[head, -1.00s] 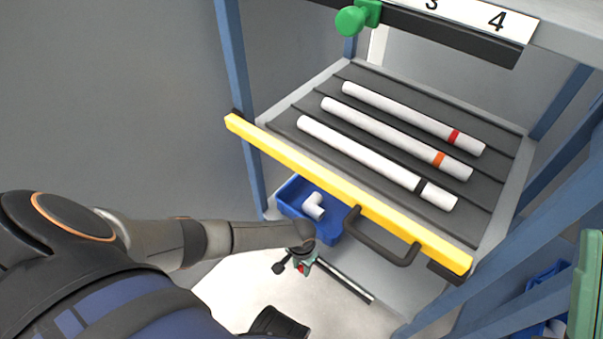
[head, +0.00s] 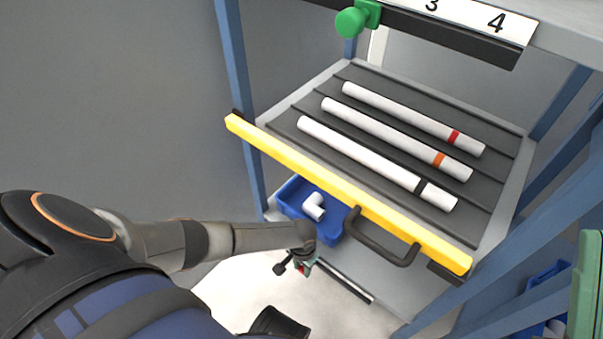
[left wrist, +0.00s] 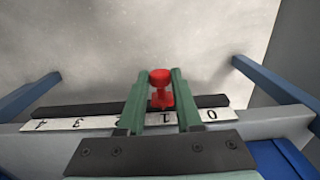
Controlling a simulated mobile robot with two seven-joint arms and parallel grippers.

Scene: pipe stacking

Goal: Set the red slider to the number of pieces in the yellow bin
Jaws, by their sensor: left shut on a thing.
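The red slider (left wrist: 160,85) stands between the two green fingers of my left gripper (left wrist: 163,80) in the left wrist view. The gripper is shut on it. The white number strip (left wrist: 75,123) shows upside down, running from 4 at the left to 0 at the right. The slider stands about at the 1; the fingers partly cover the strip there. In the head view my left gripper (head: 303,262) is small and low, below the drawer, with a bit of red at its tips. The yellow bin and my right gripper are not in view.
A drawer with a yellow front bar (head: 340,190) and black handle (head: 385,245) holds three banded white pipes (head: 375,150). A blue bin (head: 328,228) below it holds a white elbow. A green slider (head: 350,21) sits on the upper rail. A green object (head: 588,285) shows at right.

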